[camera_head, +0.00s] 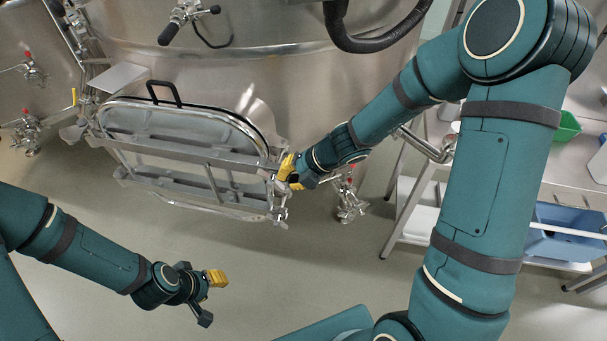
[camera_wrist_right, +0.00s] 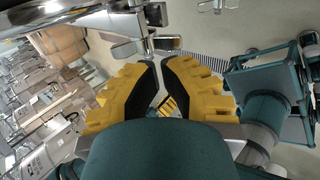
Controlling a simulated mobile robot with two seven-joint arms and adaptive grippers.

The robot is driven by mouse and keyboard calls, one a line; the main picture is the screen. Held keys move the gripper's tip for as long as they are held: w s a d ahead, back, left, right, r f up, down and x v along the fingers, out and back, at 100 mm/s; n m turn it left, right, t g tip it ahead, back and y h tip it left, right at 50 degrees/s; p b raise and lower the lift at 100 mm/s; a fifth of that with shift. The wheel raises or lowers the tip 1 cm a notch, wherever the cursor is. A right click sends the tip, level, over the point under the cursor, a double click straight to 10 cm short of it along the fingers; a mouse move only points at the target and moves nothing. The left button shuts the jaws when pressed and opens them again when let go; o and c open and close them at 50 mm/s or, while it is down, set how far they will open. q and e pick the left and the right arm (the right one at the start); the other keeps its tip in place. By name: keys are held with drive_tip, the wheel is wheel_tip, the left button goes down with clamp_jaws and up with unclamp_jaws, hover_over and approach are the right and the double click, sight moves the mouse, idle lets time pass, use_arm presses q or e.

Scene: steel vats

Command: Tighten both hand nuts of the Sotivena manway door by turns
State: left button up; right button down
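The manway door (camera_head: 180,122) is on the steel vat at left centre in the head view. It appears closed, with a black handle on top and a metal bar frame across its front. My right gripper (camera_head: 290,174) is at the frame's right end, beside the metal fastening hardware. In the right wrist view, the right gripper (camera_wrist_right: 159,64) has its yellow-backed, black-padded fingers apart, with a narrow gap. A shiny metal fastening part (camera_wrist_right: 128,50), perhaps a hand nut, is just beyond the tips; contact is unclear. My left gripper (camera_head: 211,297) is open and empty, below the door.
A valve (camera_head: 350,203) hangs just right of my right gripper. A steel table (camera_head: 568,165) with a green bin (camera_head: 566,127) stands at right, with a blue crate (camera_head: 565,240) below. The floor around my left gripper is clear.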

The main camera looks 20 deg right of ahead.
sight(276, 184)
use_arm(q)
drive_tip(key=shift+f+b, duration=0.65)
drive_tip(key=shift+f, duration=0.45)
use_arm(e)
drive_tip(key=shift+x, duration=1.9)
use_arm(q)
drive_tip(key=shift+f, duration=0.1)
use_arm(e)
drive_tip(key=shift+w, duration=0.1)
